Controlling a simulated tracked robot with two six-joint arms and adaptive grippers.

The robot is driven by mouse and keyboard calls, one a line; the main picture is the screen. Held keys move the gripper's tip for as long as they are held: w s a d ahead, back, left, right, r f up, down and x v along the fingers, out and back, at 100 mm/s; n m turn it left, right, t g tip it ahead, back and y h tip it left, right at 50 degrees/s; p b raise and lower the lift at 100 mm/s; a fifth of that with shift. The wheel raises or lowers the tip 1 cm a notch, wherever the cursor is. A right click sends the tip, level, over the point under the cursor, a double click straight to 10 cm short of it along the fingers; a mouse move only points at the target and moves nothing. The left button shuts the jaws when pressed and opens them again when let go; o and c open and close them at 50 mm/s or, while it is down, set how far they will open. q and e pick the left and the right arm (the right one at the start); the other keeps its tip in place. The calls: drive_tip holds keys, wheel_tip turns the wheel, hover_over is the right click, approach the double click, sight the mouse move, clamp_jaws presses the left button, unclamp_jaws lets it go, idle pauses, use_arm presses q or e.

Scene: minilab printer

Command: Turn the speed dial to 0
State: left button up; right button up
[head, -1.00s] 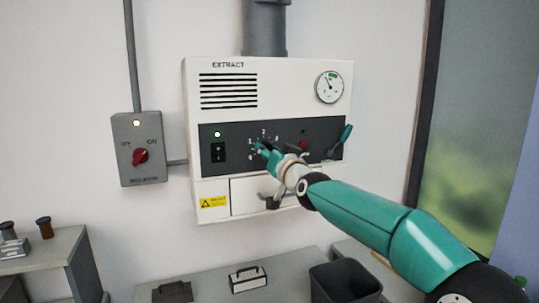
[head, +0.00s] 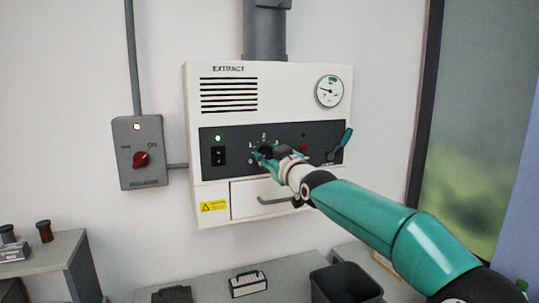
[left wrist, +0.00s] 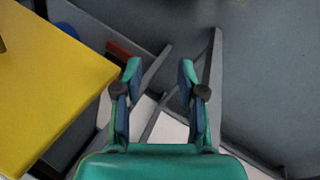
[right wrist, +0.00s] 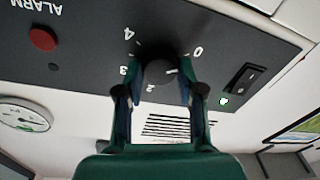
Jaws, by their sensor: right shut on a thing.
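The speed dial (right wrist: 158,73) is a dark round knob on the extract unit's dark panel (head: 228,165), with numbers up to 4 around it. In the right wrist view the scale appears upside down, with the 0 (right wrist: 198,52) at upper right. My right gripper (head: 266,153) is shut on the dial, one finger on each side. A pale mark shows on the dial's side toward the 0, but I cannot tell its exact setting. In the head view the gripper hides most of the dial. My left gripper (left wrist: 159,80) is open and empty.
A lit green lamp (head: 218,138) and a black switch (head: 218,156) sit left of the dial. A red alarm button (right wrist: 42,39) and a teal-handled lever (head: 345,137) are on its other side. The isolator box (head: 140,177) is further left. A drawer handle (head: 280,200) juts out below.

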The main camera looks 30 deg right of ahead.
drive_tip(key=shift+w+f, duration=0.1)
drive_tip(key=shift+f, duration=0.4)
drive_tip(key=o, duration=1.1)
drive_tip(key=shift+o, duration=0.2)
drive_tip(key=shift+r, duration=0.2)
drive_tip(key=shift+r, duration=0.1)
drive_tip(key=s+a, duration=0.1)
drive_tip(key=s, duration=1.1)
drive_tip(key=shift+a+f, duration=0.3)
drive_tip(key=shift+a, duration=0.1)
